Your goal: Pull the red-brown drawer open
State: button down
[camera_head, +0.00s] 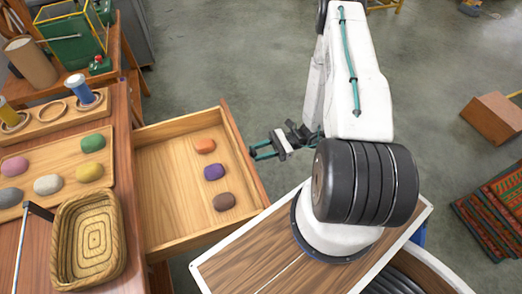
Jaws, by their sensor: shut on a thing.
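The red-brown drawer (245,158) stands pulled out to the right from the wooden cabinet (122,150), its pale inside showing. In it lie an orange skein (205,146), a purple skein (214,172) and a brown skein (224,201), in a row near the front. My gripper (256,151) is at the outer side of the drawer front, near its middle, with its teal fingers pointing left at it. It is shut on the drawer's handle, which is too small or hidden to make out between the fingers.
On the cabinet top are a wooden tray (107,133) with several skeins, a woven basket (62,276) and a spool holder (35,127). A cardboard box (494,118) and patterned stacks (497,212) lie on the floor at right. Floor beyond the drawer is clear.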

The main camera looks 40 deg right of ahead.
jog(key=shift+s+a, duration=0.15)
jog(key=c, duration=1)
grip_release()
jog(key=shift+o, duration=0.2)
jog(key=v, duration=0.8)
